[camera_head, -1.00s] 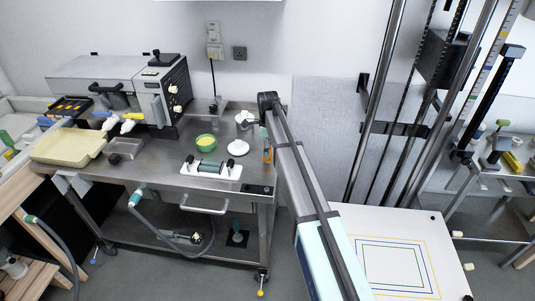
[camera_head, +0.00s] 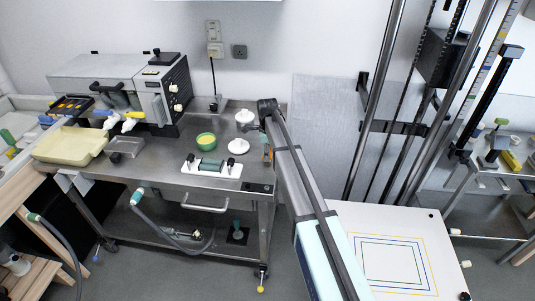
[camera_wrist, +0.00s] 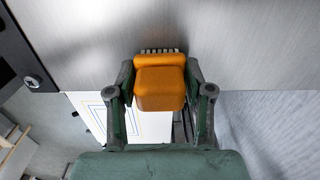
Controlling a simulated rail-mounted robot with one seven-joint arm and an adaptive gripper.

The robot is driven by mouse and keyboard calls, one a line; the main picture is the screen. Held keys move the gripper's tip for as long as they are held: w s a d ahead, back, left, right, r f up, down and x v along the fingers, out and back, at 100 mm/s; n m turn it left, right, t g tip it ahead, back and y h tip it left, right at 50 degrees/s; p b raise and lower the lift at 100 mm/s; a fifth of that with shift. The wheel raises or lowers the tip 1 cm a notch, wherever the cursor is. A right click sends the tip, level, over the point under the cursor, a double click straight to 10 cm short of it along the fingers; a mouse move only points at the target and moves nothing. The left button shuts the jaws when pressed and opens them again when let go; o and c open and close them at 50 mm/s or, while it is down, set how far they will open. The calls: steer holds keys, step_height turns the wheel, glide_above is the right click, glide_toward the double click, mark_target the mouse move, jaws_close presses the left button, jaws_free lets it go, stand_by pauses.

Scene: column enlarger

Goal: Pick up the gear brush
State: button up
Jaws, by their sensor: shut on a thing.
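The gear brush (camera_wrist: 160,88) has an orange block-shaped handle, with a row of short bristles at its far end in the wrist view. My gripper (camera_wrist: 160,75) is shut on the handle, one green finger on each side. In the head view a small orange part of the brush (camera_head: 267,154) shows at the right end of the steel bench, beside my gripper (camera_head: 265,142). My arm hides part of that area. I cannot tell whether the brush touches the bench top.
The enlarger's white baseboard (camera_head: 398,250) and column stand at the right.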

steer(key=shift+r, duration=0.15)
step_height(320, 180, up, 20)
steer(key=b, duration=0.5)
steer(key=shift+b, duration=0.3)
steer(key=o, duration=0.6)
steer(key=shift+c, duration=0.2)
steer(key=c, duration=0.8)
steer(key=s+d+f+n, duration=0.4)
steer(key=s+f+n, duration=0.1)
steer(key=s, duration=0.4)
steer(key=s+d+f+n, duration=0.4)
steer(key=s+f+n, duration=0.2)
steer(key=s+n, duration=0.2)
steer(key=s+d+f+n, duration=0.4)
steer(key=s+f+n, duration=0.2)
steer(key=s, duration=0.3)
steer(key=shift+s+f+n, duration=0.2)
steer(key=shift+s+n, duration=0.2)
steer(key=shift+n, duration=0.1)
